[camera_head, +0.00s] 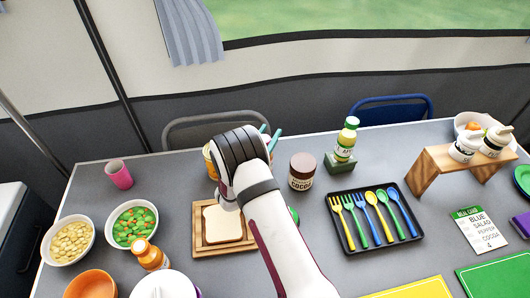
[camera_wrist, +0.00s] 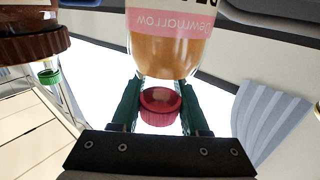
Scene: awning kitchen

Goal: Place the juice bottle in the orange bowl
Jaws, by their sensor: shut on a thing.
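In the wrist view my gripper (camera_wrist: 161,90) has its dark green fingers on either side of a bottle (camera_wrist: 165,56) with amber contents, a pink label and a red cap. The jaws are shut on this bottle, close to its cap. In the head view my arm hides most of the gripper and the held bottle. The orange bowl (camera_head: 91,284) is at the lower left, partly cut off by the frame edge.
A bowl of green pieces (camera_head: 111,236) and a bowl of yellowish pieces (camera_head: 46,250) stand behind the orange bowl. A pink cup (camera_head: 119,174) is farther back. A bread board (camera_head: 203,240), cocoa jar (camera_head: 302,172), green-capped bottle (camera_head: 344,143) and cutlery tray (camera_head: 350,249) are nearby.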

